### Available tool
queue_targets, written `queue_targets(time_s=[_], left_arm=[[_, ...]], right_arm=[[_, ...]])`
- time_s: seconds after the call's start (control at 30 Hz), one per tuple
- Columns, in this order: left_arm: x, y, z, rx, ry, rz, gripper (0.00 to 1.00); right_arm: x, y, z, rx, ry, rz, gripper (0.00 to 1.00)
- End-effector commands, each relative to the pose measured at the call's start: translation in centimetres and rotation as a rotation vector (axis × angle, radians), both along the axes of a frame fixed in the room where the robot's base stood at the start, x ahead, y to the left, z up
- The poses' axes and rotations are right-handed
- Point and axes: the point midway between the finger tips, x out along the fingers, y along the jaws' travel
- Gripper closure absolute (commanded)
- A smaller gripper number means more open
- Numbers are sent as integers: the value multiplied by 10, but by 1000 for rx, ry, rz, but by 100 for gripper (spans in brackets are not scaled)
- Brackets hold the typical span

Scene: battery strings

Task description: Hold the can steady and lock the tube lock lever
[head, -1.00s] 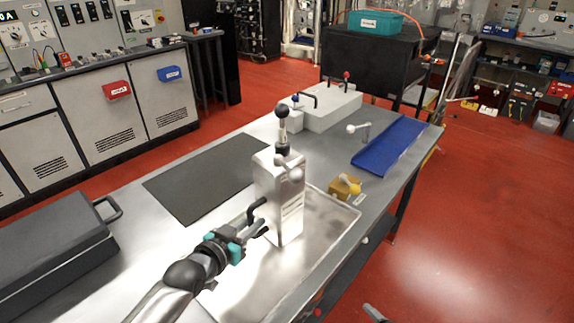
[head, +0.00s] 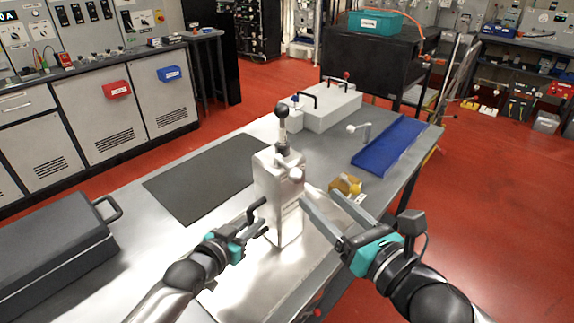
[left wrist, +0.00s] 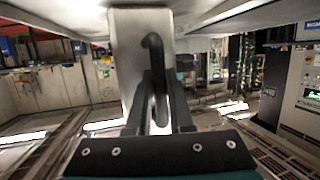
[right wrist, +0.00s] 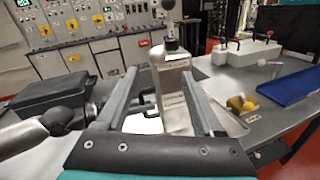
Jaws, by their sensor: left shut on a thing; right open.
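The pale metal can (head: 266,190) stands upright on the bench, with a black side handle (left wrist: 152,45). A silver fitting with a black collar and an upright tube with a dark ball end (head: 283,112) sits on its top. I cannot tell the lock lever apart from these parts, or its position. My left gripper (head: 258,222) is shut on the black handle, at the can's near left side. My right gripper (head: 332,200) is open and empty, to the right of the can. In the right wrist view, the can (right wrist: 174,100) shows between its spread fingers.
A shallow metal tray (head: 318,262) lies under the can. A yellow object (head: 345,185) sits just beyond the right gripper. A blue tray (head: 390,143), a white box (head: 330,108), a dark mat (head: 205,180) and a dark case (head: 50,245) are also on the bench.

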Motion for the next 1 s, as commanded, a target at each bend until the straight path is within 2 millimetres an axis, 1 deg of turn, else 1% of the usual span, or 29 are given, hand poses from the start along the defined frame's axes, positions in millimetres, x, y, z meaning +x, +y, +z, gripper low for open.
queue_targets(time_s=[0.03, 0.13, 0.27, 0.47, 0.8, 1.0], left_arm=[[-5, -1, -11, 11, 26, -5, 100], [-5, -1, -11, 11, 26, -5, 100], [-5, -1, -11, 11, 26, -5, 100], [-5, -1, -11, 11, 26, -5, 100], [-5, -1, -11, 11, 26, -5, 100], [-5, -1, -11, 11, 26, -5, 100]], right_arm=[[-1, 2, 3, -11, -13, 6, 31], [0, 4, 6, -20, -26, 10, 31], [9, 8, 6, -18, -25, 8, 31], [30, 20, 7, -16, -24, 9, 31], [75, 44, 7, -16, -24, 9, 31], [95, 55, 6, -16, -21, 8, 31]])
